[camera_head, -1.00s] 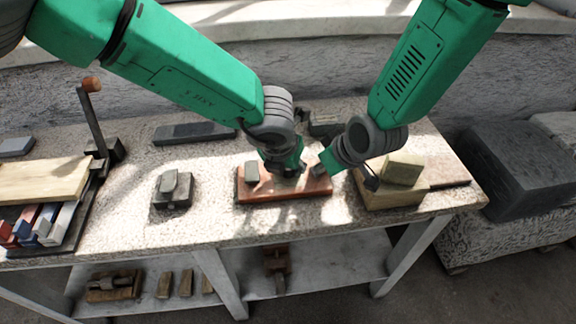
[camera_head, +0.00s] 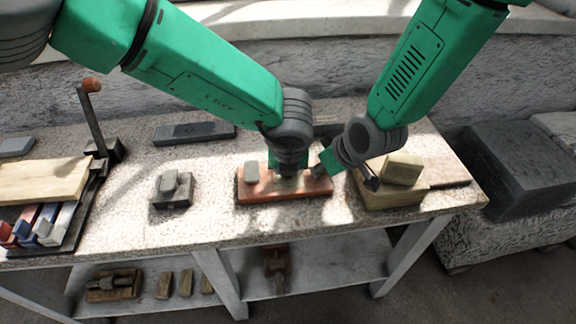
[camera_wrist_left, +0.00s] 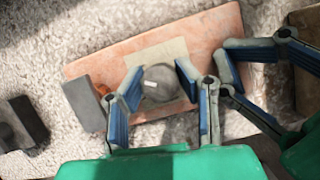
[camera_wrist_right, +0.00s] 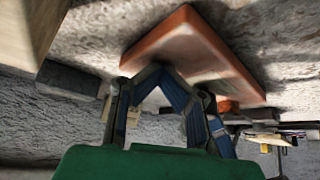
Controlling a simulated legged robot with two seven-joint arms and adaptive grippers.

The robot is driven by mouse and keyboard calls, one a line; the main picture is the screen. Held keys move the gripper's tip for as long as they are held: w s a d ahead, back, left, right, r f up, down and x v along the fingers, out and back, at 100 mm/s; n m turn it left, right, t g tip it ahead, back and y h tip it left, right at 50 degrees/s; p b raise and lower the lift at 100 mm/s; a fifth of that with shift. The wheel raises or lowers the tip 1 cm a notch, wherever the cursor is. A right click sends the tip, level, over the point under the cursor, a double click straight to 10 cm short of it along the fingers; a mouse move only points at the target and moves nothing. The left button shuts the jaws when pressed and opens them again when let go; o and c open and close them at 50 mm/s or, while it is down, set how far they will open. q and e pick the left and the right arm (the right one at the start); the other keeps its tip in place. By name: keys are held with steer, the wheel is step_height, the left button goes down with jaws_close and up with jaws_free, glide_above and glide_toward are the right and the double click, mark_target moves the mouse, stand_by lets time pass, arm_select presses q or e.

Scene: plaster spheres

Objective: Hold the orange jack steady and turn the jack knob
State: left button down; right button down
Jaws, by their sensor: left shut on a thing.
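The orange jack (camera_head: 255,194) is a flat orange-red slab on the stone-topped table; it fills the middle of the left wrist view (camera_wrist_left: 95,68). A grey round knob (camera_wrist_left: 160,83) with a small white mark sits on a pale patch of it. My left gripper (camera_head: 288,174) points down over the jack, its blue-padded fingers shut around the knob in the left wrist view (camera_wrist_left: 156,82). My right gripper (camera_head: 322,170) is at the jack's right end. In the right wrist view its fingertips (camera_wrist_right: 158,68) come together in front of the slab (camera_wrist_right: 190,45).
A grey block (camera_head: 251,173) stands at the jack's left end. Pale blocks (camera_head: 402,168) stand close on the right. A small dark block (camera_head: 172,196) sits to the left, with free table between. A tray with a wooden board (camera_head: 40,182) and an upright lever (camera_head: 93,120) stands far left.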

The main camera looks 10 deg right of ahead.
steer(key=shift+s+f, duration=0.15)
steer(key=shift+f, duration=0.05)
arm_select(q)
steer(key=c, duration=1.2)
jaws_free()
steer(key=v, duration=1.2)
arm_select(e)
steer(key=shift+d+r, duration=0.1)
steer(key=shift+r, duration=0.05)
steer(key=shift+s+d+r, duration=0.1)
steer(key=shift+s+r, duration=0.05)
steer(key=shift+r, duration=0.3)
steer(key=shift+v, duration=2.95)
steer(key=shift+r, duration=0.1)
